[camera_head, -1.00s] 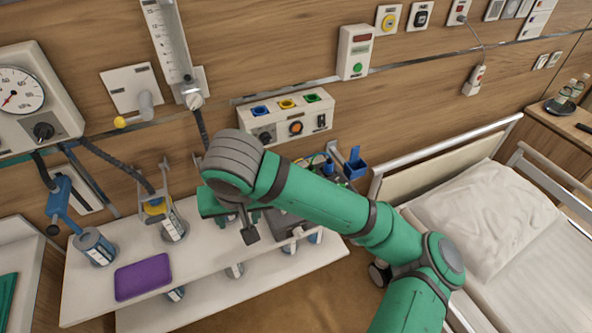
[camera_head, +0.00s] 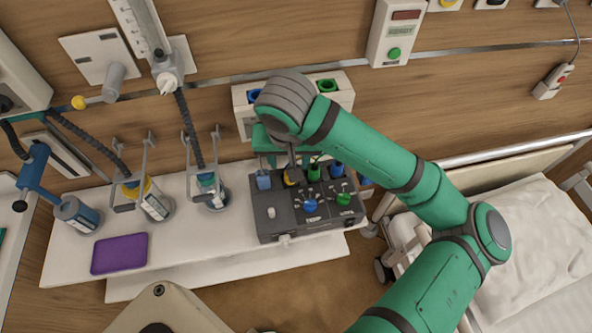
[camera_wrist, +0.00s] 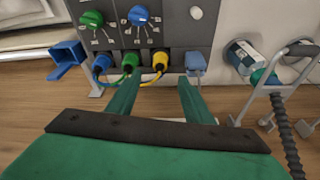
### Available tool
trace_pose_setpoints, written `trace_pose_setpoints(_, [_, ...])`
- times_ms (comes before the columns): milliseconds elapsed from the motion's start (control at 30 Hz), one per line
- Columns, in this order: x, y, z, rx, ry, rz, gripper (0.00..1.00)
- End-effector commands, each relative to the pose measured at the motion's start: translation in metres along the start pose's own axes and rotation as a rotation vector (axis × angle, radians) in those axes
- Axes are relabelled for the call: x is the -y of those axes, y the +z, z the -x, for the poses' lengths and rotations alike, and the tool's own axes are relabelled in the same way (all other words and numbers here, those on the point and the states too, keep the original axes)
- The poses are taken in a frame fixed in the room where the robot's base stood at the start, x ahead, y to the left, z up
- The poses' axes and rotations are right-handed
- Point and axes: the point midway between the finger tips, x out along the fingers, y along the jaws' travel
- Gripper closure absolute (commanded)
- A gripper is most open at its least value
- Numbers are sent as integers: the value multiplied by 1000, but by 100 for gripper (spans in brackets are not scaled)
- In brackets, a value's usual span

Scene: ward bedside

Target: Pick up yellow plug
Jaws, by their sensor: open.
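The yellow plug (camera_wrist: 160,60) sits in the edge row of a dark grey control box (camera_wrist: 176,30), with a yellow cable looping from it. In the head view the yellow plug (camera_head: 292,177) shows only in part, behind my arm. My gripper (camera_wrist: 160,84) is open, its two green fingers pointing at the row, with the yellow plug in line with the gap between them. The fingers look short of the plug; contact cannot be told. In the head view my gripper (camera_head: 288,158) is over the box's back edge, its tips partly hidden.
A green plug (camera_wrist: 131,60) and a blue plug (camera_wrist: 102,64) sit close beside the yellow one; a light blue piece (camera_wrist: 196,62) is on its other side. A wall socket panel (camera_head: 340,95) is behind my wrist. A purple pad (camera_head: 119,253) lies left on the shelf.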

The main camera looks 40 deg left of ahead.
Motion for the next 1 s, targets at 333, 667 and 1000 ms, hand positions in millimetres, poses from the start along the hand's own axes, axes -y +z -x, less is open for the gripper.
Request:
trace_pose_setpoints(333, [-2, 1, -30, 1, 1, -3, 53])
trace_pose_setpoints(667, [-7, 4, -71, 2, 0, -3, 53])
trace_pose_setpoints(1000, [-8, 4, -77, 0, 1, -3, 58])
